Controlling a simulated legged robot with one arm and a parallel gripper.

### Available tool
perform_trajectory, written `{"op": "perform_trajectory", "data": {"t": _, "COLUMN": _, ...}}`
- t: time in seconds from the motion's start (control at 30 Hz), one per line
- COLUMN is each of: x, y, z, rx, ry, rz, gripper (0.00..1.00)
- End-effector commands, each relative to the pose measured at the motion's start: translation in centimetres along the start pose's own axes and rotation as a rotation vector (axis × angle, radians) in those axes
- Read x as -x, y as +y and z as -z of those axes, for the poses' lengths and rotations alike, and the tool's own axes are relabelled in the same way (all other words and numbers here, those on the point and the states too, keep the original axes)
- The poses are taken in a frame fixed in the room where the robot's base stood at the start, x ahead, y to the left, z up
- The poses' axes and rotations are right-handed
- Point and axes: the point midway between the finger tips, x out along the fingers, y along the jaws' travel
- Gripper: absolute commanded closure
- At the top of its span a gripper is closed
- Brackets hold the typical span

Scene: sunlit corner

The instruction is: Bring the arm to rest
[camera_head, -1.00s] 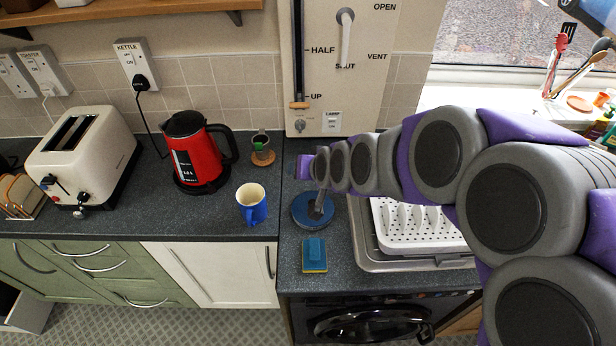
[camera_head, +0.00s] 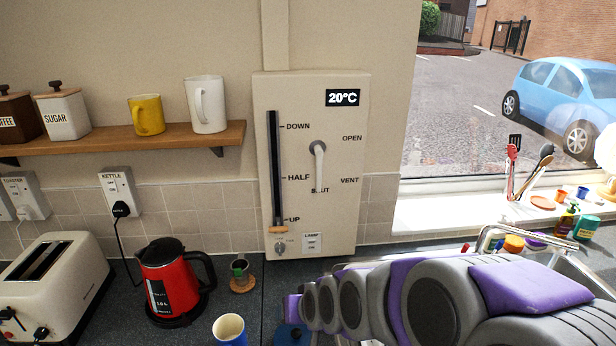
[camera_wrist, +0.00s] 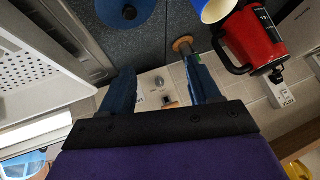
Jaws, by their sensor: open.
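My arm (camera_head: 430,300) reaches from the lower right towards the left, low over the sink side of the counter. Its purple far end shows near the bottom edge, and my gripper's fingers cannot be made out in the head view. In the wrist view my gripper (camera_wrist: 160,88) has two blue fingers well apart, open, with nothing held between them. A white wall panel with a knob shows beyond the gap. A blue round object (camera_wrist: 125,8) on the counter lies near the left finger in that view.
The red kettle (camera_head: 172,285), toaster (camera_head: 55,285), small cup on a coaster (camera_head: 241,272) and blue mug (camera_head: 229,329) stand left of the arm. The wall panel (camera_head: 345,225) rises behind it. The tap (camera_head: 500,232), windowsill items and utensils (camera_head: 515,170) are at right.

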Motion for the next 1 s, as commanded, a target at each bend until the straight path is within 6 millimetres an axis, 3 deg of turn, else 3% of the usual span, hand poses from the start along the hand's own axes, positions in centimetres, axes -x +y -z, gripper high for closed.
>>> {"op": "perform_trajectory", "data": {"t": 0.17, "x": 4.5, "y": 2.9, "z": -4.3, "rx": -0.005, "ry": -0.142, "rz": -0.069, "gripper": 0.38}}
{"op": "perform_trajectory", "data": {"t": 0.4, "x": 13.5, "y": 7.2, "z": -14.4, "rx": -0.07, "ry": -0.453, "rz": -0.205, "gripper": 0.38}}
{"op": "perform_trajectory", "data": {"t": 0.6, "x": 19.9, "y": 8.4, "z": -21.4, "rx": -0.155, "ry": -0.658, "rz": -0.278, "gripper": 0.38}}
{"op": "perform_trajectory", "data": {"t": 0.77, "x": 22.2, "y": 8.4, "z": -23.9, "rx": -0.193, "ry": -0.734, "rz": -0.298, "gripper": 0.38}}
{"op": "perform_trajectory", "data": {"t": 1.0, "x": 22.6, "y": 8.4, "z": -24.3, "rx": -0.198, "ry": -0.747, "rz": -0.3, "gripper": 0.38}}
